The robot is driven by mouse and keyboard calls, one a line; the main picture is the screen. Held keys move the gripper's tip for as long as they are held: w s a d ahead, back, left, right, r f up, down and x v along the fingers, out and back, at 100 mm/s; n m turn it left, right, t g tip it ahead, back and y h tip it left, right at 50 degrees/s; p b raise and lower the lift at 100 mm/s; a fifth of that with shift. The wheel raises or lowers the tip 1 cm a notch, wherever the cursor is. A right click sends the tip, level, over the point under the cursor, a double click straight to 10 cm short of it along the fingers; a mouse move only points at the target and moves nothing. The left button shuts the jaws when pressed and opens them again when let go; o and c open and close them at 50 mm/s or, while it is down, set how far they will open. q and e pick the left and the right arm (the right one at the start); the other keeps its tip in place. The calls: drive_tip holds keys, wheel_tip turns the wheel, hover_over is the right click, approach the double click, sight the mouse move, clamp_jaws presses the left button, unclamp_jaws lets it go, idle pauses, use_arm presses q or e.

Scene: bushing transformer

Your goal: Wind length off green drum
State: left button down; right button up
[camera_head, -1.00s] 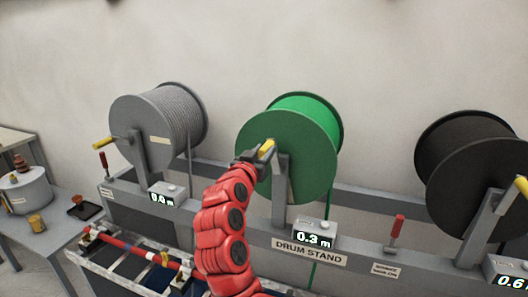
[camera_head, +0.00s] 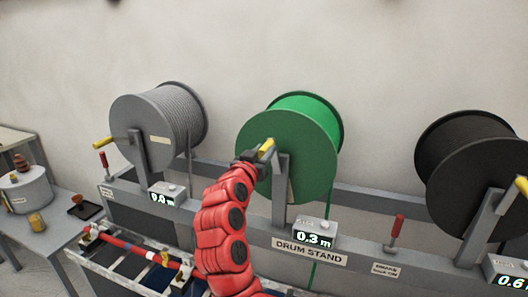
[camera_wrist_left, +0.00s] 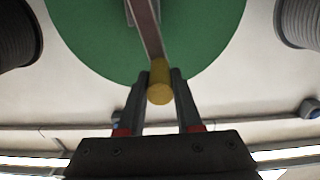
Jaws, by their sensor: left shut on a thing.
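The green drum (camera_head: 318,122) stands in the middle of the drum stand (camera_head: 352,222). Its yellow crank handle (camera_head: 266,149) sticks out at the front left of the drum face. My left gripper (camera_head: 257,158) is shut on this handle. In the left wrist view the yellow handle (camera_wrist_left: 160,82) lies between the two fingers of my left gripper (camera_wrist_left: 162,88), with the green drum face (camera_wrist_left: 95,35) behind it. A counter (camera_head: 315,233) below the drum reads 0.3 m. Green cable (camera_head: 314,272) hangs below the stand. My right gripper is not in view.
A grey drum (camera_head: 160,125) with its own yellow handle (camera_head: 103,143) stands at left; its counter (camera_head: 167,195) reads 0.0 m. A black drum (camera_head: 470,165) stands at right. A red lever (camera_head: 397,227) rises right of the middle counter. A side table (camera_head: 52,228) is at far left.

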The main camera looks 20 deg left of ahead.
sight(279, 158)
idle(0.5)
use_arm(q)
drive_tip(key=shift+d+f+b, duration=0.15)
drive_tip(key=shift+b, duration=0.45)
drive_tip(key=d+f+m+b, duration=0.8)
drive_tip(key=d+m+b, duration=0.3)
drive_tip(key=m+b, duration=0.9)
drive_tip(key=shift+s, duration=0.2)
drive_tip(key=shift+f, duration=0.1)
